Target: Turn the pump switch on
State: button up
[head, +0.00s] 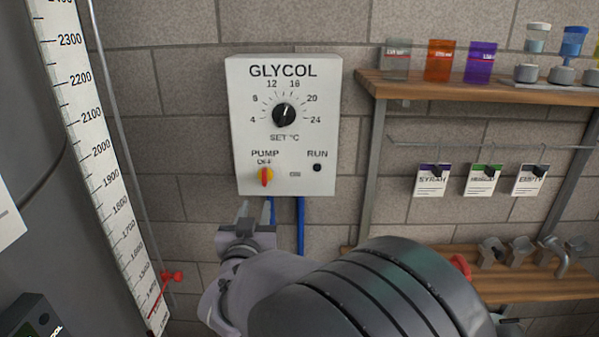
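The white glycol control box (325,120) is fixed to the block wall. The RUN lamp (317,168) is dark. My gripper (255,208) is just below the box and a little left of the switch in the picture, pointing up. Its two fingers are apart with nothing between them. It does not touch the switch.
A black temperature dial (284,114) sits above the switch. Blue pipes (300,225) run down from the box. A tank with a level scale (103,150) is at left, with a red valve handle (173,277). Wooden shelves (480,90) with bottles, tags and fittings are at right.

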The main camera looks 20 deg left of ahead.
aim_at(264, 178)
jog(key=x, duration=1.3)
jog(key=shift+w+a+f+p, duration=0.1)
jog(key=shift+w+a+p, duration=0.1)
jog(key=shift+w+p, duration=0.2)
jog(key=shift+s, duration=0.1)
grip_shut()
